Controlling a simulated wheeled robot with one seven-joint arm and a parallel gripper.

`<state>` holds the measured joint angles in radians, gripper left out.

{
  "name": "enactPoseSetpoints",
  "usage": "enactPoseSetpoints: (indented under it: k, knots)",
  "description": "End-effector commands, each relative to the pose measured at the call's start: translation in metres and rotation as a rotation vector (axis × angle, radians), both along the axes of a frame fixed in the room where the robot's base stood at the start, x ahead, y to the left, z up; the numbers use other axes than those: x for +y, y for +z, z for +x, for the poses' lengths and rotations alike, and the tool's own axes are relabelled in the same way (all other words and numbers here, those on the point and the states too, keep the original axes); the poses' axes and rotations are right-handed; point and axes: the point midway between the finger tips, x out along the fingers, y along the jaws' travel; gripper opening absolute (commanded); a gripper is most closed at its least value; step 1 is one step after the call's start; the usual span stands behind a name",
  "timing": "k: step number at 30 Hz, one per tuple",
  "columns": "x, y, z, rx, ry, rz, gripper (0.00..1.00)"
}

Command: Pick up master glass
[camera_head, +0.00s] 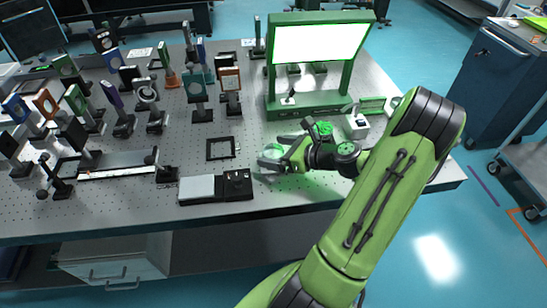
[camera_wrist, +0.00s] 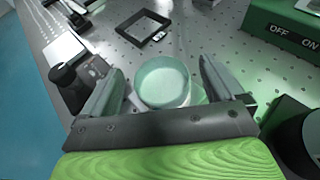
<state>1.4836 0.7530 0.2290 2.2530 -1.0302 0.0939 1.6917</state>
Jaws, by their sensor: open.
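The master glass looks to be the round, pale greenish glass disc (camera_wrist: 163,82) in the wrist view. It lies between the two fingers of my gripper (camera_wrist: 160,90), with a visible gap on the right side; contact on the left cannot be told. My gripper is open around it, low over the table. In the head view the glass (camera_head: 271,152) shows at the tip of my gripper (camera_head: 280,160), partly hidden by the fingers.
A green frame with a lit white panel (camera_head: 318,43) stands behind. A black square frame (camera_head: 222,148) and a scale-like device (camera_head: 202,187) lie to the left. Several optic mounts crowd the left of the perforated table (camera_head: 245,222). A small white device (camera_head: 356,124) stands behind my wrist.

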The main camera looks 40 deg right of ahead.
Motion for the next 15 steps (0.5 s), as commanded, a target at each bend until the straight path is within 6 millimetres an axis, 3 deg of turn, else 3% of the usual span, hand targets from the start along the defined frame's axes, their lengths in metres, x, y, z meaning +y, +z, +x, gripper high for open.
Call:
enactPoseSetpoints:
  k: [3,9,15]
  knots:
    - [0.0039,-0.0069,0.0122,0.001,0.001,-0.001,0.95]
    - [0.0036,-0.0056,0.0132,0.001,-0.002,-0.001,0.95]
    - [0.0038,-0.0055,0.013,0.001,-0.001,-0.001,0.66]
